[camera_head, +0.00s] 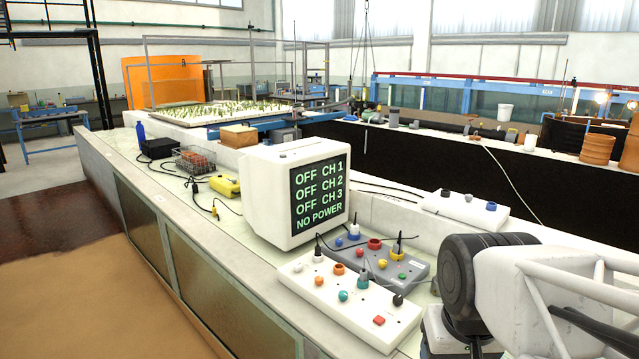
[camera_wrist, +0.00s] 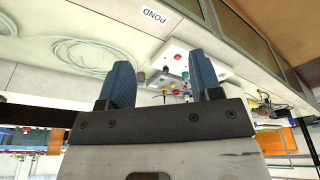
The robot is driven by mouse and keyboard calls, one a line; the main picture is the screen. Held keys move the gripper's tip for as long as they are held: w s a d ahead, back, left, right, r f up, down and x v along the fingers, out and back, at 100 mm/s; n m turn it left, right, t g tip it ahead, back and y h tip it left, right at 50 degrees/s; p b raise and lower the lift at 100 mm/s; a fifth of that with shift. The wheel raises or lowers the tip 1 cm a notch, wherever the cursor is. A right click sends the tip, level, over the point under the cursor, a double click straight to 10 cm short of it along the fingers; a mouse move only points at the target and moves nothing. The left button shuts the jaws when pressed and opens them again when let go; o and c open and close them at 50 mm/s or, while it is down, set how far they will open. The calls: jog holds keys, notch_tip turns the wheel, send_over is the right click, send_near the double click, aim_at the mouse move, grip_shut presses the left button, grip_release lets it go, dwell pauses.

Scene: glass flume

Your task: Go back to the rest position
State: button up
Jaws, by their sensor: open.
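My gripper (camera_wrist: 160,62) is open in the wrist view, its two blue fingers well apart with nothing held between them. Beyond the fingers, and apart from them, are the boxes with coloured knobs and plugs. In the head view my arm fills the lower right; the fingers cannot be made out there. The white plug box (camera_head: 348,303) lies on the bench left of my arm, with the grey plug box (camera_head: 384,262) behind it. A white monitor (camera_head: 258,200) reads OFF for CH 1, CH 2 and CH 3, and NO POWER.
Another white box (camera_head: 465,208) with knobs lies behind my arm. A yellow device (camera_head: 225,187), a wire basket (camera_head: 194,160) and a black box (camera_head: 158,148) stand farther along the bench. A coiled cable (camera_wrist: 95,57) and a POND label (camera_wrist: 155,16) show in the wrist view.

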jog(key=shift+s+f, duration=0.3)
jog(key=shift+s, duration=0.35)
jog(key=shift+s+f, duration=0.25)
jog(key=shift+s, duration=0.35)
jog(key=shift+w, duration=0.15)
dwell(1.4)
